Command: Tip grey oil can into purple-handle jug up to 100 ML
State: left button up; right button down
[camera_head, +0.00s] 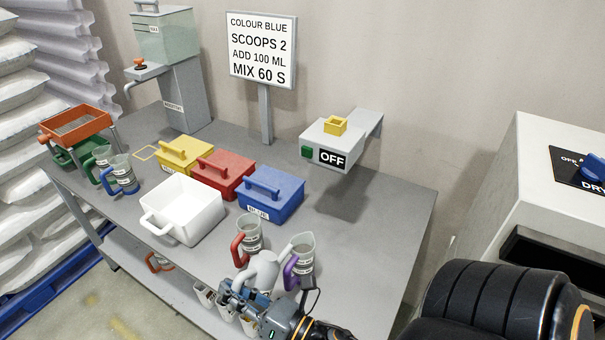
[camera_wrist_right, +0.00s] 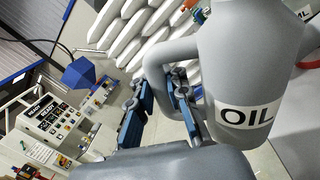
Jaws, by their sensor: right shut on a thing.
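The grey oil can (camera_head: 263,268) is at the front edge of the table, held by its handle in my right gripper (camera_head: 236,298). In the right wrist view the can (camera_wrist_right: 250,65) carries an OIL label, and the gripper (camera_wrist_right: 160,100) is shut on its looped handle. The purple-handle jug (camera_head: 304,250) stands upright on the table just right of the can. It is clear, with its purple handle towards the can. Its liquid level is too small to read. I cannot tell whether the can's spout is over the jug. My left gripper is not in view.
A red-handle jug (camera_head: 250,232) stands close behind the can. A white tub (camera_head: 184,209) and yellow, red and blue lidded boxes (camera_head: 271,193) are further left and back. A mixer (camera_head: 332,143) reads OFF. The table's right part is clear.

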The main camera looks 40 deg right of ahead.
aim_at(237, 277)
jog(key=shift+w+d+r+m+p, duration=0.15)
jog(key=shift+d+r+m+p, duration=0.65)
jog(key=shift+r, duration=0.3)
dwell(0.4)
jog(key=shift+d+r+t, duration=0.1)
jog(key=shift+r+t, duration=0.15)
jog(key=shift+t, duration=0.05)
jog(key=shift+d+r+m+p, duration=0.2)
jog(key=shift+m+p, duration=0.1)
jog(key=shift+m, duration=0.1)
jog(key=shift+d+r+m+h+p, duration=0.3)
jog(key=shift+r+m+p, duration=0.2)
jog(key=shift+r, duration=0.2)
dwell(0.3)
jog(key=shift+w+d+r+m+t, duration=0.1)
jog(key=shift+d+r+m+t, duration=0.2)
jog(key=shift+m, duration=0.4)
dwell(1.2)
